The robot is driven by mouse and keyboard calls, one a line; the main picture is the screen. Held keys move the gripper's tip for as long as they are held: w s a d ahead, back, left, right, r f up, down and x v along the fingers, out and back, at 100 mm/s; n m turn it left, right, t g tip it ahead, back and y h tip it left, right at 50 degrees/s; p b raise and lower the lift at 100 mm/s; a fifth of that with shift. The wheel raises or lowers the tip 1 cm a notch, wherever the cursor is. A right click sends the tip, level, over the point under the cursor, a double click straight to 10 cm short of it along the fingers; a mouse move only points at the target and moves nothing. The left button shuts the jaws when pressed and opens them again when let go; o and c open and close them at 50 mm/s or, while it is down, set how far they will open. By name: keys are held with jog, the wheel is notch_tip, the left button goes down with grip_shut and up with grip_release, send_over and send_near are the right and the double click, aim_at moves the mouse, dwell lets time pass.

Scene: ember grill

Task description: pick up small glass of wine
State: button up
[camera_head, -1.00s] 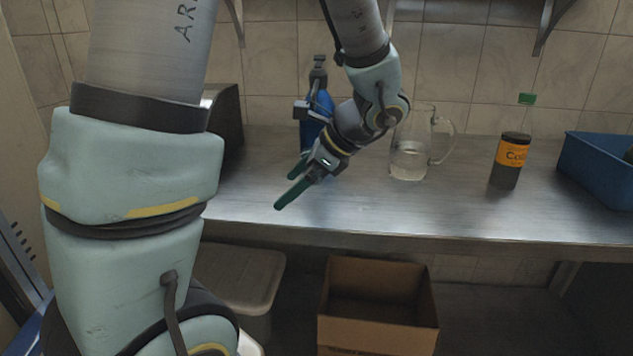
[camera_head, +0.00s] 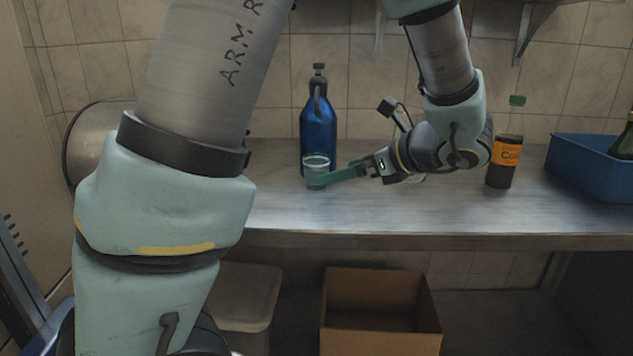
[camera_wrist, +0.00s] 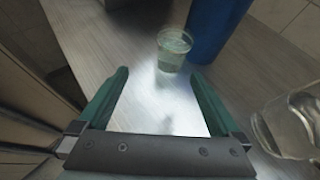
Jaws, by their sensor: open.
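A small clear glass (camera_head: 316,173) stands upright on the metal counter, in front of a blue bottle. It holds pale greenish liquid; I see no red wine. In the wrist view the glass (camera_wrist: 173,48) is ahead of the fingertips, roughly between their lines and slightly right of centre. My gripper (camera_head: 338,174) is open, its green fingers pointing left toward the glass. In the wrist view my gripper (camera_wrist: 158,74) has nothing between its fingers. In the head view a fingertip overlaps the glass's right edge; I cannot tell whether it touches.
The blue bottle (camera_head: 318,130) stands right behind the glass. A clear pitcher (camera_wrist: 292,122) is close to the right finger. A cola bottle (camera_head: 503,150) and a blue crate (camera_head: 590,180) are to the right. The counter's front (camera_head: 400,220) is clear. A cardboard box (camera_head: 380,335) sits below.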

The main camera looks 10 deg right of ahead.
aim_at(325, 168)
jog(key=shift+d+r+m+t, duration=0.2)
jog(key=shift+d+m+t, duration=0.4)
jog(key=shift+d, duration=0.5)
jog(key=shift+w+a, duration=0.1)
jog(key=shift+w, duration=0.2)
jog(key=x, duration=0.4)
jog(key=shift+w+a+f, duration=0.15)
jog(key=shift+w+a, duration=0.05)
jog(key=shift+w, duration=0.1)
jog(key=shift+p+x, duration=0.4)
jog(key=shift+x, duration=2.15)
jog(key=shift+a, duration=0.15)
grip_shut()
jog(key=shift+s+r, duration=0.1)
jog(key=shift+r, duration=0.2)
